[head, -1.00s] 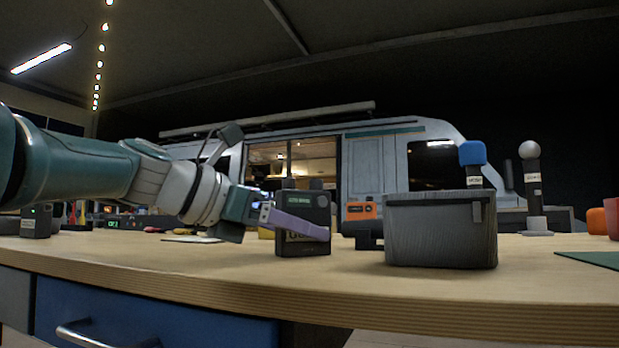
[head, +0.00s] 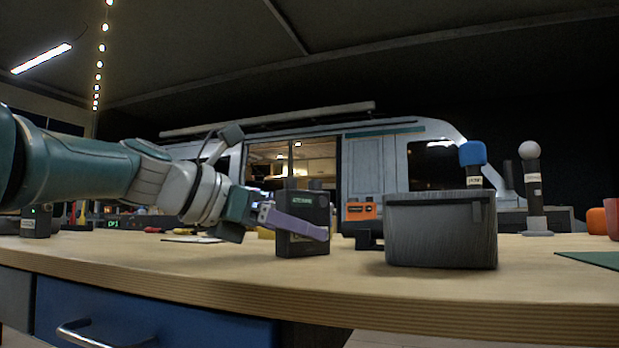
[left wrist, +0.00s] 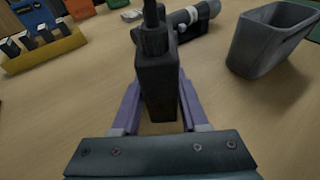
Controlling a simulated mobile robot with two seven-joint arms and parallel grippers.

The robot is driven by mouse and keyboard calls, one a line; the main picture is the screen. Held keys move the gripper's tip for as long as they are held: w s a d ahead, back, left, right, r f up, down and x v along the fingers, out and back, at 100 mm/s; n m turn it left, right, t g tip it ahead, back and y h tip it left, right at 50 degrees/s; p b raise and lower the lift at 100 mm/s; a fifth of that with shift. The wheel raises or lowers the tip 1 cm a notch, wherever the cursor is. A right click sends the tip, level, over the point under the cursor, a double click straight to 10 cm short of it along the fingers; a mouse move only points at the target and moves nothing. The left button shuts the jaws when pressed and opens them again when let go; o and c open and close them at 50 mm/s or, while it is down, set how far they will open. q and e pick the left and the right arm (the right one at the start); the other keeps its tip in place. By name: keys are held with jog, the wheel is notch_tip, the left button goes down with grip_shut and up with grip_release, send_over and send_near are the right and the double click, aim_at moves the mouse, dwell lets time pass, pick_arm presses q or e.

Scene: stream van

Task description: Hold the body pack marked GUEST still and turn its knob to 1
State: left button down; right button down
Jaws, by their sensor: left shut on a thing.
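A black body pack (head: 316,216) stands on the table in the head view, with a small display on its upper face. The lower part of its face is crossed by a purple finger, and I cannot read a GUEST mark on it now. My left gripper (head: 294,222) is shut on this pack, one finger across the front. In the left wrist view the pack (left wrist: 157,85) sits between the two purple fingers, with a dark knob or stub (left wrist: 153,38) on top. The knob's setting cannot be read. My right gripper is not in view.
A grey bin (head: 432,232) stands right of the pack, with an orange-fronted device (head: 360,211) between them, farther back. A blue-capped microphone (head: 473,155) and a grey-ball microphone (head: 532,185) stand behind. A yellow rack (left wrist: 45,52) shows in the left wrist view. The table's front is clear.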

pick_arm(q)
jog(key=shift+c, duration=1.8)
grip_release()
jog(key=shift+a, duration=0.1)
jog(key=shift+v, duration=0.9)
jog(key=s+a, duration=0.2)
jog(key=a, duration=0.1)
jog(key=s+a, duration=0.3)
jog(key=a, duration=0.1)
jog(key=s+a, duration=0.2)
jog(key=a, duration=0.1)
jog(key=shift+s+a+r, duration=0.2)
jog(key=shift+a, duration=0.15)
